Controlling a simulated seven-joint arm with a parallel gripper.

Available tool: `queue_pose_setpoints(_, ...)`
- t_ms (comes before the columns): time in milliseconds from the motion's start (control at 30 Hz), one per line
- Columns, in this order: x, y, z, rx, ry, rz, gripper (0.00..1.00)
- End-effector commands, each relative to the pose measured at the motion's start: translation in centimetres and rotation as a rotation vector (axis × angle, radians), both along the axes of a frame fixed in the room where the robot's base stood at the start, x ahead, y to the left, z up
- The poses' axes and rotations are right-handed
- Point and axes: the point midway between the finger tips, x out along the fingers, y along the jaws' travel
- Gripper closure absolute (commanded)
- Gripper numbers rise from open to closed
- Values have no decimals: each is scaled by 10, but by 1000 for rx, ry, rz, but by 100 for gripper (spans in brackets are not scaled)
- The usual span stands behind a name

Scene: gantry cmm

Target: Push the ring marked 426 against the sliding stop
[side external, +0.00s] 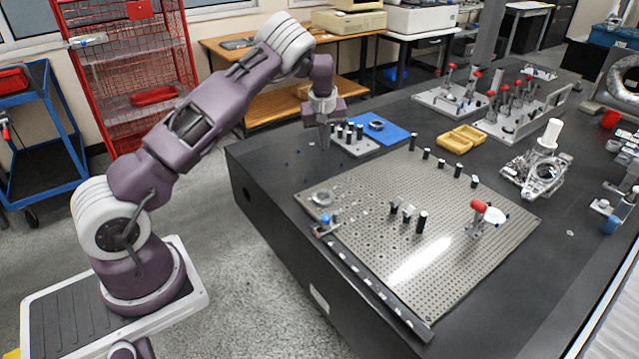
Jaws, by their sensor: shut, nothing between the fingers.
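My gripper (325,146) is shut and empty, pointing down over the far left part of the dark table. A grey metal ring (322,198) lies at the left corner of the perforated plate (460,255), in front of my gripper and apart from it. Another dark ring (376,125) lies on a blue mat behind the plate. No number can be read on either ring, so I cannot tell which is marked 426. A small metal fitting with a blue knob (326,226) sits at the plate's left edge near the grey ring. I cannot tell whether it is the sliding stop.
A block with several black pegs (356,142) stands close to the right of my gripper. Several black posts and a red-handled clamp (478,208) stand on the plate. A yellow case (460,139) and fixture plates lie farther back. The plate's front middle is mostly bare.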

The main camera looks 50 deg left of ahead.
Motion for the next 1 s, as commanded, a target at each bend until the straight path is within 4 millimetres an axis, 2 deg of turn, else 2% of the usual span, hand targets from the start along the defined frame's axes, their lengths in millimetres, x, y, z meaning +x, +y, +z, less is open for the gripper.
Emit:
queue_pose_setpoints(33,2,13,-28,33,24,9,100)
queue_pose_setpoints(133,6,29,-61,73,44,17,100)
queue_pose_setpoints(367,8,40,-91,88,53,19,100)
queue_pose_setpoints(500,12,49,-119,89,54,18,100)
queue_pose_setpoints(800,19,64,-169,88,54,16,100)
queue_pose_setpoints(1000,11,44,-167,86,51,20,100)
